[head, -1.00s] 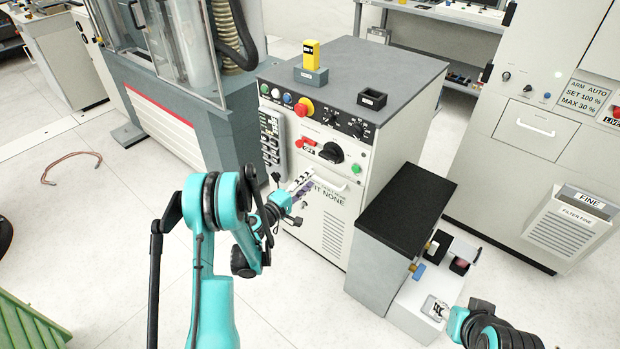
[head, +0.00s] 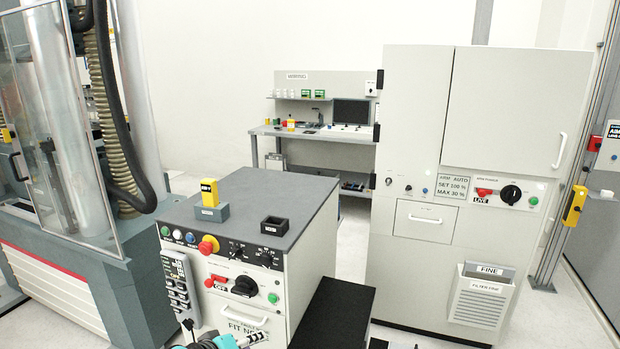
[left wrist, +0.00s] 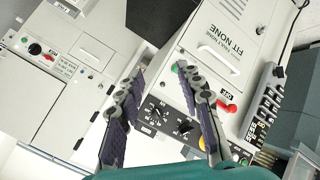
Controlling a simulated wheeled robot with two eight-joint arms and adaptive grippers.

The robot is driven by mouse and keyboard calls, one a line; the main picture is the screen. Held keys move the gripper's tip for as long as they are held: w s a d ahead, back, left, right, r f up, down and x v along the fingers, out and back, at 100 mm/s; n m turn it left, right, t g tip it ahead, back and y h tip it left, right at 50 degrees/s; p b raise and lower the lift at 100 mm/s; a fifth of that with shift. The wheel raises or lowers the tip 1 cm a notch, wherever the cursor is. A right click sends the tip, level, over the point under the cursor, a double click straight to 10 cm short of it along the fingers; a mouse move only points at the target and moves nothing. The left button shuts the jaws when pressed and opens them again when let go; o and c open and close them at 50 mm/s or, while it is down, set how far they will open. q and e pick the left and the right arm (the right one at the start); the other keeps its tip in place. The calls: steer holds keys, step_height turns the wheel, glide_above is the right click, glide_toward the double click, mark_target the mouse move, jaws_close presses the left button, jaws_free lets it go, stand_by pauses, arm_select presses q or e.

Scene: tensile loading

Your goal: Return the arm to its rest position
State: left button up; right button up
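My left gripper (head: 250,339) shows only at the bottom edge of the head view, in front of the lower front of the grey-topped control cabinet (head: 262,190). In the left wrist view my left gripper (left wrist: 160,70) has its two dark padded fingers spread apart with nothing between them. The cabinet front (left wrist: 228,50), with its handle, red switch and knobs, lies beyond the fingers there. Most of my left arm is out of the head view. My right gripper is not in view.
A yellow device (head: 209,192) stands in a grey holder on the cabinet top, beside an empty black holder (head: 274,225). A black-topped unit (head: 335,315) adjoins the cabinet. A tall cabinet (head: 460,150) stands right, a glass-doored machine (head: 60,130) left, and a workbench (head: 312,133) behind.

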arm_select(q)
steer(key=s+a+m+g+y, duration=0.1)
steer(key=s+m+y, duration=0.1)
steer(key=s, duration=0.7)
steer(key=s+a+f+m+g+y, duration=0.1)
steer(key=s+a+m+y, duration=0.1)
steer(key=s, duration=0.8)
steer(key=shift+s+a+f+m+g+y, duration=0.2)
steer(key=shift+s+f+m+g+y, duration=0.1)
steer(key=shift+g+y, duration=0.1)
